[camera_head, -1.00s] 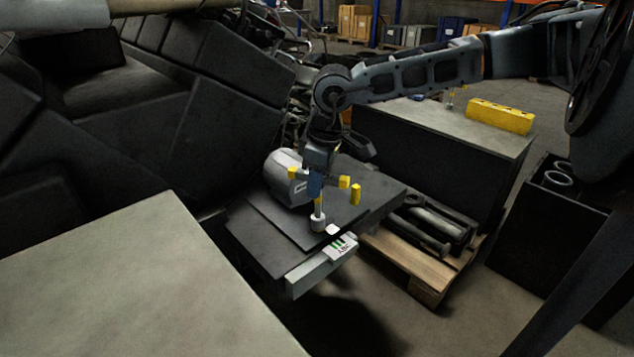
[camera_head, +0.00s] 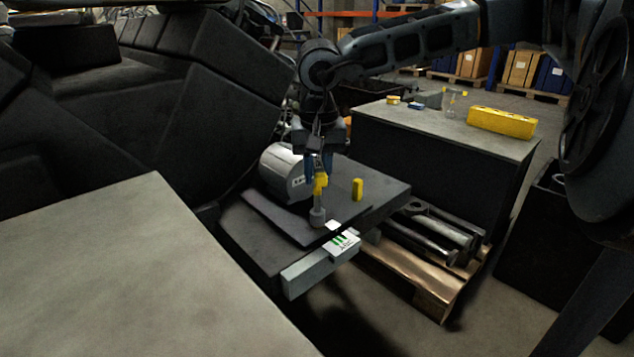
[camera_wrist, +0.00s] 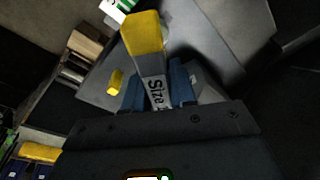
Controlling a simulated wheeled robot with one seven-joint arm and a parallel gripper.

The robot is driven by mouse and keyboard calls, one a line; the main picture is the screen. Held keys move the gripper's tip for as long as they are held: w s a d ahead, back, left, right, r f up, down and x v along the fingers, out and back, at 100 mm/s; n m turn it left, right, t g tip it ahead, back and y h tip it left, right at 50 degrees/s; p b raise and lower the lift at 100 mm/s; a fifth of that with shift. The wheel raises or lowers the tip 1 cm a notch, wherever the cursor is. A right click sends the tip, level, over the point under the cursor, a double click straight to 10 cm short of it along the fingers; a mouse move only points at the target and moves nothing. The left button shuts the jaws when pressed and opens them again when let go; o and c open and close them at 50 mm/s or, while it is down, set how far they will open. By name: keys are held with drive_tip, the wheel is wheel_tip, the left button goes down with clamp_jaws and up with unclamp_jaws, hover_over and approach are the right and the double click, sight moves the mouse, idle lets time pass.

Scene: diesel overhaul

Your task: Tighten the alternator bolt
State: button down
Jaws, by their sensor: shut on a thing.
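My gripper (camera_head: 318,168) is shut on a tool with a yellow end (camera_head: 320,183). In the wrist view, my gripper's blue fingers (camera_wrist: 158,88) close on its grey body, marked "Size" (camera_wrist: 156,94), and the yellow end (camera_wrist: 142,35) points away from the wrist. Below the tool, a grey upright piece with a round foot (camera_head: 317,215) reaches down to the dark plate; I cannot tell if this is part of the tool. The alternator seems to be the grey rounded housing (camera_head: 281,172) left of my gripper. The bolt cannot be made out.
A yellow peg (camera_head: 357,189) stands on the dark plate (camera_head: 385,197), right of my gripper. A grey bar with a green-marked label (camera_head: 342,244) lies at its front edge. A pallet (camera_head: 425,283) with metal parts and a bench with a yellow block (camera_head: 501,122) are to the right.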

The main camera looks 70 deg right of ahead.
drive_tip(key=m+b, duration=0.1)
drive_tip(key=m, duration=0.1)
drive_tip(key=m+b, duration=0.1)
drive_tip(key=shift+f+m+g, duration=0.2)
drive_tip(key=shift+m+g, duration=0.2)
drive_tip(key=m+b, duration=0.2)
drive_tip(key=m, duration=0.2)
drive_tip(key=shift+g, duration=0.3)
drive_tip(key=shift+s+r, duration=0.1)
drive_tip(key=shift+r, duration=0.05)
drive_tip(key=c, duration=1.5)
unclamp_jaws()
clamp_jaws()
drive_tip(key=shift+r, duration=0.1)
